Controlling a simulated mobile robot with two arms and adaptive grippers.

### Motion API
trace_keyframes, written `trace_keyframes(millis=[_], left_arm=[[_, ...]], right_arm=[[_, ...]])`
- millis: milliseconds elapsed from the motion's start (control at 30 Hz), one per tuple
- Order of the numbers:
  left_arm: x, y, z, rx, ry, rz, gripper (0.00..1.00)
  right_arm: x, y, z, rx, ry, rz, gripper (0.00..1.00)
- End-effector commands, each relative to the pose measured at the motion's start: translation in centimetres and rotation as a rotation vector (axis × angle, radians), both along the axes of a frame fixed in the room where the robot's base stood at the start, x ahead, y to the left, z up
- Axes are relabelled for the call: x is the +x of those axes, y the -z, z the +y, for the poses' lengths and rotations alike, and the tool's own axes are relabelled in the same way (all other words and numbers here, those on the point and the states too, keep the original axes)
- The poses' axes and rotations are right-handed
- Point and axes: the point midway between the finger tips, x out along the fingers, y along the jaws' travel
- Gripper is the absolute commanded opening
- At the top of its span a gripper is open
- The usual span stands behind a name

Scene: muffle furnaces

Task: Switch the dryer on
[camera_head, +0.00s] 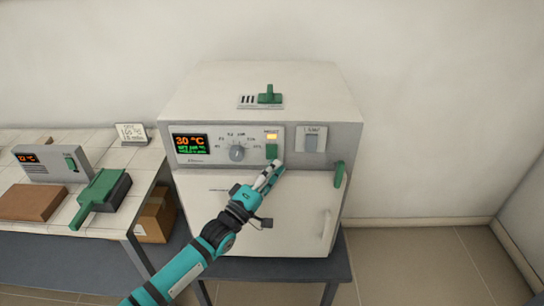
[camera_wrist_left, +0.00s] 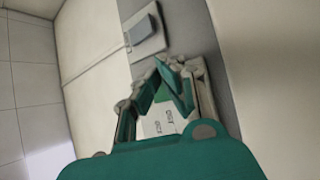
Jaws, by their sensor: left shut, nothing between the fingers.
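The dryer (camera_head: 265,90) is a white cabinet on a dark stand, with a control panel on its front. The panel has a lit display (camera_head: 190,144) reading 30 °C, a round dial (camera_head: 237,153), an orange lit lamp (camera_head: 272,135) and a green switch (camera_head: 271,151) below the lamp. My left gripper (camera_head: 275,166) is shut and empty, its tips just below and right of the green switch; I cannot tell if they touch it. In the left wrist view the shut fingers (camera_wrist_left: 168,65) lie across the panel and partly hide the switch area. My right gripper is not in view.
A green door handle (camera_head: 339,174) is at the right edge. A side table (camera_head: 105,215) at left holds a small grey device (camera_head: 50,163) and a green-handled tool (camera_head: 100,192).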

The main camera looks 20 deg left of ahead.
Motion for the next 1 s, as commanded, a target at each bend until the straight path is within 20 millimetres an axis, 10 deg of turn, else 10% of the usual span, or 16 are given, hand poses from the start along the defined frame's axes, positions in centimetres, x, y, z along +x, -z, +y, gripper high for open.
trace_keyframes(millis=[1000], left_arm=[[-5.1,-0.8,-1.4,0.0,-0.001,0.0,0.0]], right_arm=[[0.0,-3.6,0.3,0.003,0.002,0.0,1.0]])
